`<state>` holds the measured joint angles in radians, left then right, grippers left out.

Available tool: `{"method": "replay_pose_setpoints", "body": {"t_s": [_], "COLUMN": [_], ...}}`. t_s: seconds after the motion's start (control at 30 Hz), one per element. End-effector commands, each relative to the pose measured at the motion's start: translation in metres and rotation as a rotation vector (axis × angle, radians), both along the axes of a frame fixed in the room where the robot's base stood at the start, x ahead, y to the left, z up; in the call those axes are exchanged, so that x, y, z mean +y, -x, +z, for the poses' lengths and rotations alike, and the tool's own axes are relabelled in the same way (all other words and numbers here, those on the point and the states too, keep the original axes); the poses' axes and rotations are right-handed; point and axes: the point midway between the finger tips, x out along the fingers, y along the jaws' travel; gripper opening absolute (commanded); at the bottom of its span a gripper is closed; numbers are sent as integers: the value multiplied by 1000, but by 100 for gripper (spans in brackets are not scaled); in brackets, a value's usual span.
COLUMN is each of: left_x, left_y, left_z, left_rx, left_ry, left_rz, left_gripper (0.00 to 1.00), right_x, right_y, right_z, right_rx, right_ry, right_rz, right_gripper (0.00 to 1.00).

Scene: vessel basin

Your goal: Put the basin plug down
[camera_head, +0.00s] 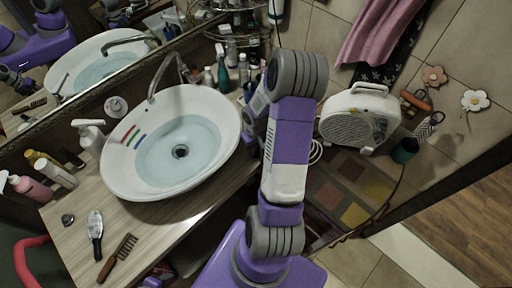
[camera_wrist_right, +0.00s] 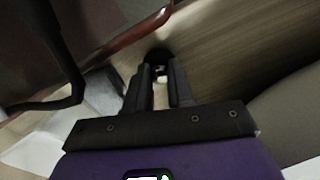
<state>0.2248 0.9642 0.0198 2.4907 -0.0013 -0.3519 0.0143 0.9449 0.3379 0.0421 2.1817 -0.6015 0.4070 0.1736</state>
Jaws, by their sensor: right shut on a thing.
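My right gripper (camera_wrist_right: 160,78) is shut on a small dark round thing, the basin plug (camera_wrist_right: 158,55), at its fingertips in the right wrist view. Wood-coloured counter surface shows behind the plug; I cannot tell whether the plug touches it. In the head view my right arm reaches to the right of the basin (camera_head: 117,177), and the arm hides the fingertips and the plug. The white basin holds water, with a dark drain (camera_head: 180,151) at its middle. My left gripper is not in view.
The wooden counter (camera_head: 150,228) has free room in front of the basin. A comb (camera_head: 117,258), a brush (camera_head: 95,236) and a small round metal item (camera_head: 68,219) lie there. Bottles (camera_head: 223,72) stand behind the basin at right. A white heater (camera_head: 352,122) is right of my arm.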

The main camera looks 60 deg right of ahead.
Motion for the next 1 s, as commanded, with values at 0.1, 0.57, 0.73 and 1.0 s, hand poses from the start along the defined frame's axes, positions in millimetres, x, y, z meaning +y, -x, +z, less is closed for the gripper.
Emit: {"method": "replay_pose_setpoints", "body": {"t_s": [0.1,0.57,0.73,1.0], "left_x": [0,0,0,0], "left_y": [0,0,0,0], "left_z": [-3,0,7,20], "left_rx": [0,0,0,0], "left_ry": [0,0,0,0], "left_rz": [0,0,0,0], "left_gripper": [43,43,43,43], "right_x": [0,0,-1,-1], "right_y": [0,0,-1,-1], "right_z": [-3,0,22,82], "right_rx": [0,1,-2,-4], "right_ry": [0,-1,4,5], "right_rz": [0,0,-1,-1], "right_gripper": [28,48,48,48]}}
